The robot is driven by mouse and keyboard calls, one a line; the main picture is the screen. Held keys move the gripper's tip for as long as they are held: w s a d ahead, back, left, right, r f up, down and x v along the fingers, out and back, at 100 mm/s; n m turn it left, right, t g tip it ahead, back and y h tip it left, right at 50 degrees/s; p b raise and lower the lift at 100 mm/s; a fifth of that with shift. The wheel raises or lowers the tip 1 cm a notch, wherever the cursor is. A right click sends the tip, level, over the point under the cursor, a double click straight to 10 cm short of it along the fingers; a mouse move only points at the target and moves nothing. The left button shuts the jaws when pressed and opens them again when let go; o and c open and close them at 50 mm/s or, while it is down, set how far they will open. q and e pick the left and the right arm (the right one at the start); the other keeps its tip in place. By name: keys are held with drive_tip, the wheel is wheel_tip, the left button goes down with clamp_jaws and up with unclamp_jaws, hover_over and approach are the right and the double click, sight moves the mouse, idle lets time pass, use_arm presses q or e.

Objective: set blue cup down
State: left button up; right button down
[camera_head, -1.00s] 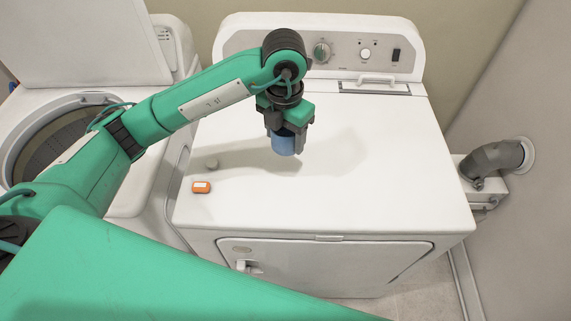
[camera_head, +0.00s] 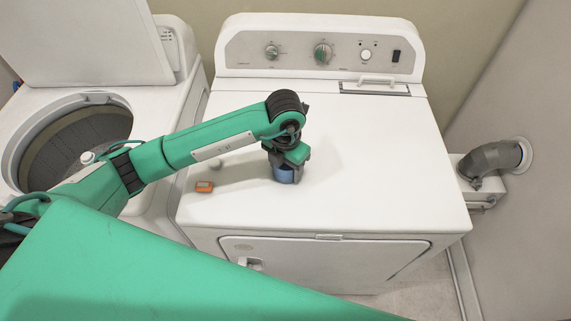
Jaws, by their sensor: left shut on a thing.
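The blue cup (camera_head: 284,175) is small and mostly hidden by the gripper above it. My left gripper (camera_head: 286,168) points down and is shut on the cup. The cup is at or just above the white top of the dryer (camera_head: 370,170), left of its middle; I cannot tell whether its base touches. My right gripper does not show.
A small orange box (camera_head: 204,187) and a small round pale object (camera_head: 216,165) are on the dryer top, left of the cup. The open washer (camera_head: 160,190) stands at the left. The dryer top is clear to the right. A grey vent pipe (camera_head: 492,160) is at the right wall.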

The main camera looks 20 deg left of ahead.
use_arm(q)
drive_tip(key=shift+f, duration=0.2)
drive_tip(key=o, duration=0.9)
drive_tip(key=shift+o, duration=0.2)
drive_tip(key=shift+r, duration=0.1)
drive_tip(key=shift+r, duration=0.5)
wheel_tip(320, 180, up, 11)
drive_tip(key=b, duration=0.2)
drive_tip(key=shift+r+b, duration=0.15)
drive_tip(key=shift+b, duration=0.2)
